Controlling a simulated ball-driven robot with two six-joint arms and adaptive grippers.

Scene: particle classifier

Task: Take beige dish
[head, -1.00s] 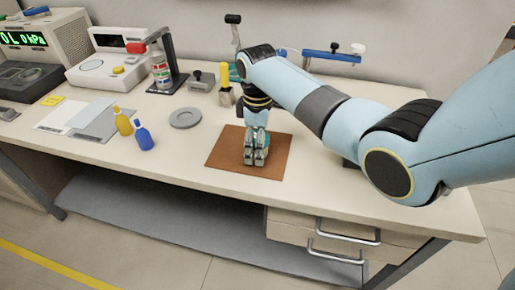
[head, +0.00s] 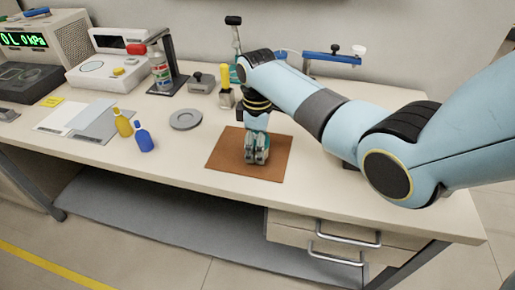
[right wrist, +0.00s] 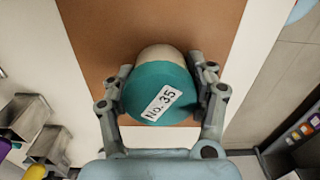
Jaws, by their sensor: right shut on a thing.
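The beige dish (right wrist: 160,52) shows in the right wrist view as a round beige body with a teal top (right wrist: 150,82) bearing a white label, "No. 35". My right gripper (right wrist: 160,92) is shut on it, with one finger on each side. In the head view my right gripper (head: 257,158) points down over the brown mat (head: 225,158) and hides most of the dish. I cannot tell whether the dish touches the mat. My left gripper is not in view.
A grey round plate (head: 186,119) lies left of the mat. A blue bottle (head: 144,139) and a yellow bottle (head: 123,124) stand further left. A yellow-handled tool (head: 225,84) and a blue-armed stand (head: 332,57) are behind. The bench front is clear.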

